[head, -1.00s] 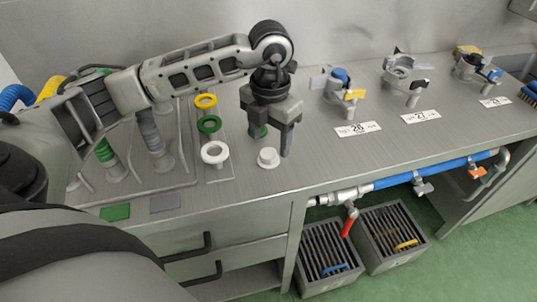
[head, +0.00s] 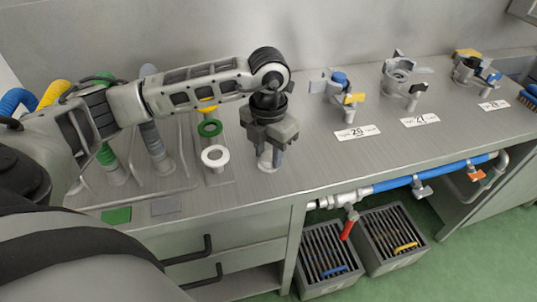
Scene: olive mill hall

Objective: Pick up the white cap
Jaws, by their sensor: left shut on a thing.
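The white cap (head: 265,161) stands on the steel counter (head: 330,165), right of the white ring. My left gripper (head: 269,160) points down over the cap with its fingers around it. It is shut on the cap. The fingers hide much of the cap, and its base appears to be at counter level. I cannot tell whether there is a gap below it. My right gripper is not in view.
A white ring (head: 215,156) and a green ring (head: 210,128) stand close left of the gripper. Hoses stand further left. Metal fittings with coloured levers (head: 340,90) and number plates (head: 357,132) are to the right. Two slatted crates (head: 327,255) stand below.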

